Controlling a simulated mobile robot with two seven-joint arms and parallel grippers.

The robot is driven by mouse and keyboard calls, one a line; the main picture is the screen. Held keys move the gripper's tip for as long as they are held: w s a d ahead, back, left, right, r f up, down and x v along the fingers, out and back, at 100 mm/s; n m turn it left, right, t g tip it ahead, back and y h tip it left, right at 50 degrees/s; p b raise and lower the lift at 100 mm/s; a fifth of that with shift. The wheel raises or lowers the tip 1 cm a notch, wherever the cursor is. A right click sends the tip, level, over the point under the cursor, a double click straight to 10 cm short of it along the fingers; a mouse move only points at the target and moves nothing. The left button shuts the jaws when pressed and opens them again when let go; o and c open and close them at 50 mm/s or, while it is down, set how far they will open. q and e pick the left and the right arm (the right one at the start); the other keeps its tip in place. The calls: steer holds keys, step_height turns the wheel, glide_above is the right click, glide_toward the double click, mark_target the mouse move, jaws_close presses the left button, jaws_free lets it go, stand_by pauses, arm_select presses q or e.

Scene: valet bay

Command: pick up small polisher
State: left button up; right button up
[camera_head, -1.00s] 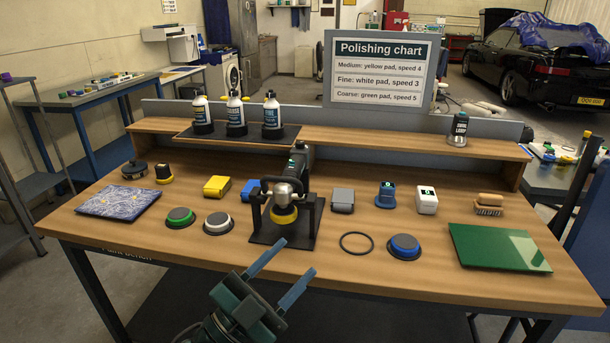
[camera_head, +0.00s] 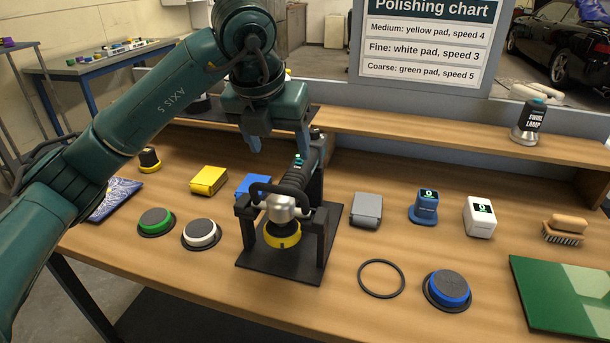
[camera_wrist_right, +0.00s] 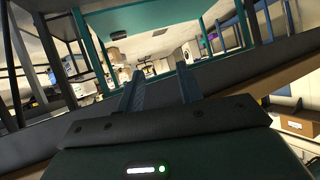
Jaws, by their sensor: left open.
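A dark polisher (camera_head: 297,178) with a silver head, a black loop handle and a yellow pad (camera_head: 282,235) rests in a black stand (camera_head: 331,232) in the middle of the bench. My left gripper (camera_head: 278,146) is open above and behind it, fingers pointing down near the rear end of its body. I cannot tell whether a finger touches it. Part of the polisher's rear is close to the right finger. My right gripper (camera_wrist_right: 160,74) shows in the right wrist view, fingers apart and nothing between them.
Green (camera_head: 157,221), white (camera_head: 201,233) and blue (camera_head: 447,289) pads lie around the stand, with a black ring (camera_head: 381,278) to its right. A yellow box (camera_head: 209,180) and grey block (camera_head: 367,209) sit nearby. A raised wooden shelf (camera_head: 430,153) runs behind.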

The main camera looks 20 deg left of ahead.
mark_target(291, 178)
arm_select(q)
steer(key=shift+w+a+f, duration=0.2)
steer(key=shift+w+a, duration=0.05)
steer(key=shift+w, duration=0.05)
steer(key=x, duration=0.6)
steer(key=shift+s+f, duration=0.15)
steer(key=shift+f, duration=0.1)
steer(key=shift+d+p+x, duration=0.2)
steer(key=shift+p+x, duration=0.2)
steer(key=shift+x, duration=1.05)
steer(key=shift+d+p+x, duration=0.2)
steer(key=shift+p+x, duration=0.15)
steer(key=shift+x, duration=1.05)
steer(key=shift+r, duration=0.1)
steer(key=shift+c, duration=0.5)
steer(key=c, duration=1.2)
steer(key=shift+w+r, duration=0.1)
steer(key=shift+w, duration=0.1)
steer(key=shift+c, duration=0.4)
step_height(291, 178, up, 10)
steer(key=shift+b, duration=0.35)
